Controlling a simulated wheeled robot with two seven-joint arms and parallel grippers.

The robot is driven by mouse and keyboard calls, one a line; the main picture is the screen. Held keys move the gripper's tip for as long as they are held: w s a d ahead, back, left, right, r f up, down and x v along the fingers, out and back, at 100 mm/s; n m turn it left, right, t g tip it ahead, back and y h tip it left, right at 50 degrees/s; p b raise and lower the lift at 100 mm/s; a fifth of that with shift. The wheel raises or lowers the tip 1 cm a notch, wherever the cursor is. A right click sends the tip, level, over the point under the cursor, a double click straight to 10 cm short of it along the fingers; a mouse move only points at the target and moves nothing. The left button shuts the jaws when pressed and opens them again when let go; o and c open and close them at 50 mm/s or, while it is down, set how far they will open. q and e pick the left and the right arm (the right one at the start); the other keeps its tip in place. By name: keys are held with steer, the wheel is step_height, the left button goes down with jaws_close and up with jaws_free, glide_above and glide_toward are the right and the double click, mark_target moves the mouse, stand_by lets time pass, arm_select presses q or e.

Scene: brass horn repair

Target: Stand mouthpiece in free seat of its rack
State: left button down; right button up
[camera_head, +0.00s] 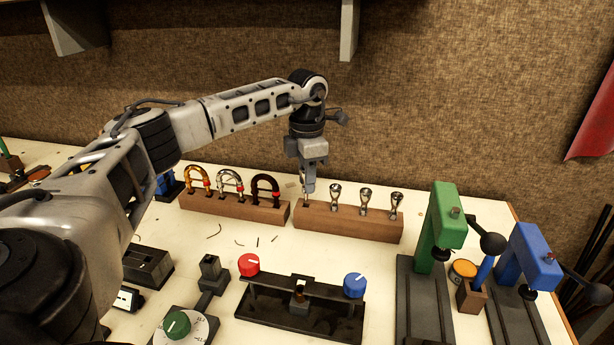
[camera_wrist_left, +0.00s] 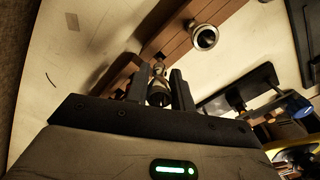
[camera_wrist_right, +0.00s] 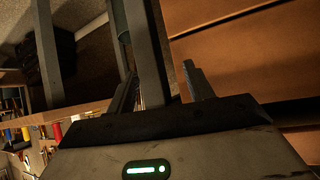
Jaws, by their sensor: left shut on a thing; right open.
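The wooden mouthpiece rack (camera_head: 350,222) stands mid-bench, with three silver mouthpieces upright in it, such as the nearest one (camera_head: 335,196). My left gripper (camera_head: 308,187) points down over the rack's left end, left of those three. In the left wrist view, my left gripper (camera_wrist_left: 157,88) is shut on a mouthpiece (camera_wrist_left: 158,86), whose narrow end reaches toward a dark seat in the rack (camera_wrist_left: 130,72). Whether its tip is inside the seat I cannot tell. My right gripper (camera_wrist_right: 160,85) is open, away from the rack, and shows only in its wrist view.
A second wooden block (camera_head: 230,208) with three U-shaped slides stands left of the rack. A green press (camera_head: 447,220) and a blue press (camera_head: 535,255) stand to the right. A black fixture with red and blue knobs (camera_head: 305,308) lies in front.

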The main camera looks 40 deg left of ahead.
arm_select(q)
steer(key=shift+p, duration=0.45)
stand_by(0.6)
steer(key=shift+f, duration=0.3)
steer(key=shift+f+b, duration=0.85)
steer(key=shift+f, duration=0.65)
steer(key=c, duration=1.1)
jaws_free()
steer(key=shift+r, duration=0.1)
step_height(320, 180, up, 15)
steer(key=shift+f+b, duration=0.2)
steer(key=shift+b, duration=0.3)
steer(key=shift+r, duration=0.6)
